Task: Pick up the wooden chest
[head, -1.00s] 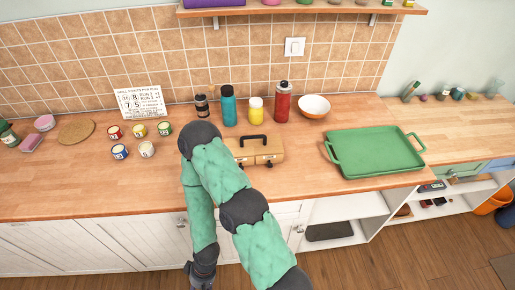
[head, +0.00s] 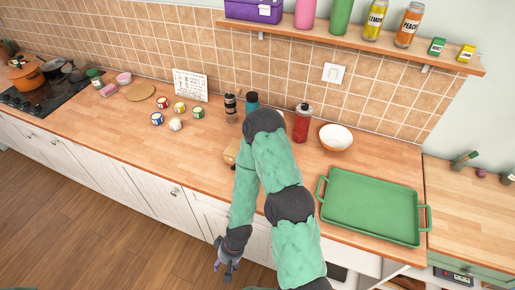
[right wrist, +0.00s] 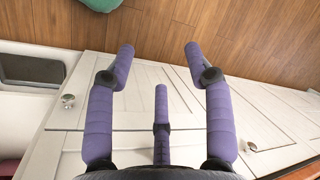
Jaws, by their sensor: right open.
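The wooden chest (head: 231,151) is a small tan box on the wooden counter, in front of the bottles. In the head view my right arm hides most of it, and only a small tan part shows at the arm's left edge. My right gripper (head: 226,268) hangs low in front of the white cabinet doors, below the counter edge and apart from the chest. In the right wrist view the gripper (right wrist: 160,52) has its purple fingers spread with nothing between them. The chest is not in that view. My left gripper is not in view.
A green tray (head: 325,207) lies right of my arm. A red bottle (head: 301,124), a teal bottle (head: 252,101) and a white-and-orange bowl (head: 335,138) stand behind. Several small cans (head: 175,125) stand to the left. The front left counter is clear. A shelf (head: 345,45) hangs above.

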